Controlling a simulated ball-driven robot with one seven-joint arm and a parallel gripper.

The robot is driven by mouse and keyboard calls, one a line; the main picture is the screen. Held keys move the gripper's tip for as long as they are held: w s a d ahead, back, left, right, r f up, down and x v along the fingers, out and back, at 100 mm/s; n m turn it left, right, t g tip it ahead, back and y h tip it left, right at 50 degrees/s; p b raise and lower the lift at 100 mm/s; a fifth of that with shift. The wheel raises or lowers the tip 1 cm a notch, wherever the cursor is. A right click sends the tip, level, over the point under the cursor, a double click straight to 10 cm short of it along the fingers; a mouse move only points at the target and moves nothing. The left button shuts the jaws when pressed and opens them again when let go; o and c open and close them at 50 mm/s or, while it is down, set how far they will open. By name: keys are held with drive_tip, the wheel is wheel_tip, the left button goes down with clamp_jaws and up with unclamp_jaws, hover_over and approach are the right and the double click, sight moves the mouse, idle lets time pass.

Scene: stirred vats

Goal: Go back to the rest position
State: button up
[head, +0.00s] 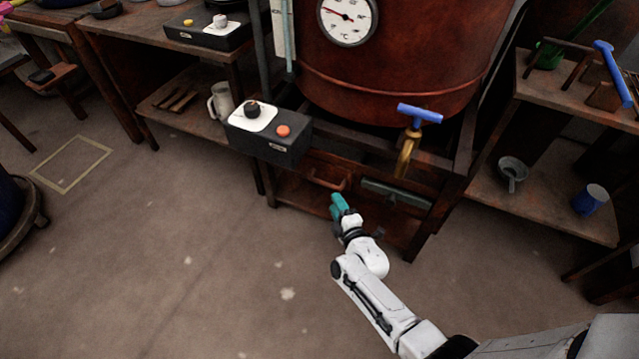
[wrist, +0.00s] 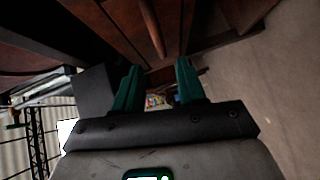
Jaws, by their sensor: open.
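My gripper (head: 338,205) is at the end of my white arm, in front of the wooden stand below the copper vat (head: 390,70). In the wrist view my gripper (wrist: 158,88) shows two green fingers spread apart with nothing between them. A drawer handle (head: 327,183) is just above and left of the fingers in the head view, and a wooden bar (wrist: 152,28) shows ahead of them in the wrist view. I cannot tell whether the fingers touch the stand.
A brass tap (head: 407,150) with a blue handle hangs from the vat. Shelves with a blue mug (head: 590,199) stand right. Open floor (head: 170,260) lies left.

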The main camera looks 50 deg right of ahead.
drive_tip(key=s+a+r+m+g+y, duration=0.1)
drive_tip(key=s+a+m+g+y, duration=0.1)
drive_tip(key=a+g+y, duration=0.3)
drive_tip(key=s+a+r+m+y, duration=0.1)
drive_tip(key=s+a+y, duration=0.15)
drive_tip(key=a, duration=0.45)
drive_tip(key=s+a+r+m+g, duration=0.2)
drive_tip(key=s+r+m+g, duration=0.25)
drive_tip(key=s, duration=0.55)
drive_tip(key=s+a+r+m+g, duration=0.2)
drive_tip(key=s+r+m+g, duration=0.25)
drive_tip(key=s, duration=0.55)
wheel_tip(320, 180, up, 25)
drive_tip(key=p, duration=2.4)
drive_tip(key=shift+w+n, duration=0.2)
drive_tip(key=shift+n, duration=0.1)
